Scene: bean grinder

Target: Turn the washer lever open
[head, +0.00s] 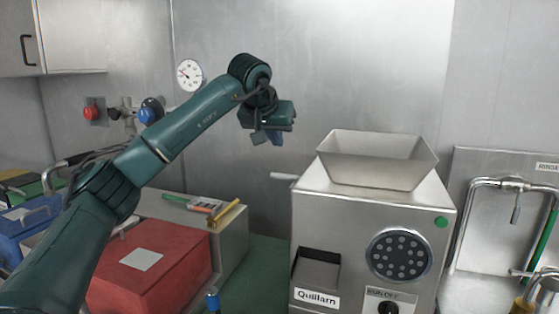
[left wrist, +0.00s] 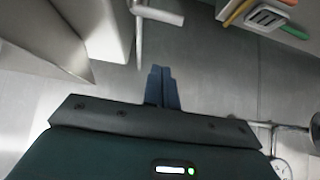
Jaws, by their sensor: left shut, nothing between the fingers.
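A pale lever (head: 284,176) sticks out from the left side of the steel grinder (head: 350,225). In the left wrist view a pale, bent handle (left wrist: 158,14) shows beside the grinder wall and looks like this same lever. No label confirms it as the washer lever. My left gripper (head: 268,138) is in the air above and slightly left of the lever, apart from it. Its blue fingers (left wrist: 161,72) are together with nothing between them, pointing toward the lever's side of the picture. My right gripper does not show.
A flared hopper (head: 378,160) tops the grinder. A red box (head: 150,270) stands left, near a bench with a yellow-handled tool (head: 226,215). A round gauge (head: 189,75) and valve knobs are on the back wall. Pipes and a tap (head: 510,184) stand right.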

